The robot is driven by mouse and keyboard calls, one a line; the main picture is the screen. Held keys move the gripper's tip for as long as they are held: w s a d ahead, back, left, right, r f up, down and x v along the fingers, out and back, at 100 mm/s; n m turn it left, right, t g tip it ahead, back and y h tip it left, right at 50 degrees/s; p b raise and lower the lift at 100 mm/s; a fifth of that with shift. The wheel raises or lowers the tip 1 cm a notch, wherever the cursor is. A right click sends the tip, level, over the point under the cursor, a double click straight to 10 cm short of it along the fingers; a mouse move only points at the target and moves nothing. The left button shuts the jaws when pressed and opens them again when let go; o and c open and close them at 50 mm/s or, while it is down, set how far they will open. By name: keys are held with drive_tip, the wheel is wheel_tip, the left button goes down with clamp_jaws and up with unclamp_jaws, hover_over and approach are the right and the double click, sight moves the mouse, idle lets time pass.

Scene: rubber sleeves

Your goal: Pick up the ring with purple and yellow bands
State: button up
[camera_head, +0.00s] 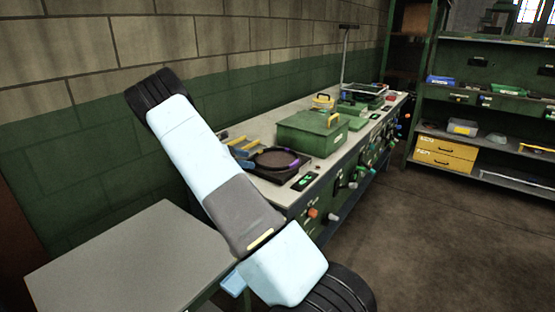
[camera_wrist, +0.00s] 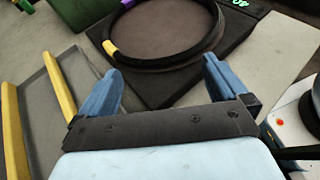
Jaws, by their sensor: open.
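The ring (camera_wrist: 152,63) is a large black hoop lying flat on a dark square pad (camera_wrist: 150,92). In the wrist view a yellow band shows on its left side and a purple band at the top left; its far edge is cut off. In the head view the ring (camera_head: 280,171) lies on the bench with purple at its right side. My gripper (camera_wrist: 160,68) is open and empty, its two blue fingers apart and pointing at the ring's near side. I cannot tell the height of the fingertips above the pad.
In the wrist view a grey tray with yellow edges (camera_wrist: 62,85) lies left of my gripper. A green toolbox (camera_head: 312,132) stands on the bench behind the ring. A green-lit display (camera_head: 302,182) lies to the ring's right. A block wall runs along the bench's back.

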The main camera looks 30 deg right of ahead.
drive_tip(key=shift+s+d+f, duration=0.15)
drive_tip(key=shift+d+f, duration=0.1)
drive_tip(key=shift+d, duration=0.3)
drive_tip(key=c, duration=1.7)
drive_tip(key=shift+r, duration=0.2)
clamp_jaws()
drive_tip(key=shift+r, duration=0.4)
wheel_tip(320, 180, up, 2)
drive_tip(key=shift+s+d+r, duration=0.1)
drive_tip(key=shift+s+r, duration=0.05)
drive_tip(key=shift+r, duration=0.1)
drive_tip(key=s+r, duration=0.1)
drive_tip(key=s+d+r, duration=0.1)
drive_tip(key=r, duration=0.1)
drive_tip(key=s+r, duration=0.1)
drive_tip(key=shift+s+d+r, duration=0.3)
drive_tip(key=shift+d+r, duration=0.05)
drive_tip(key=s+d+r, duration=0.4)
drive_tip(key=s, duration=0.4)
drive_tip(key=shift+s+d+r, duration=0.15)
drive_tip(key=shift+s+r, duration=0.15)
drive_tip(key=shift+s, duration=0.05)
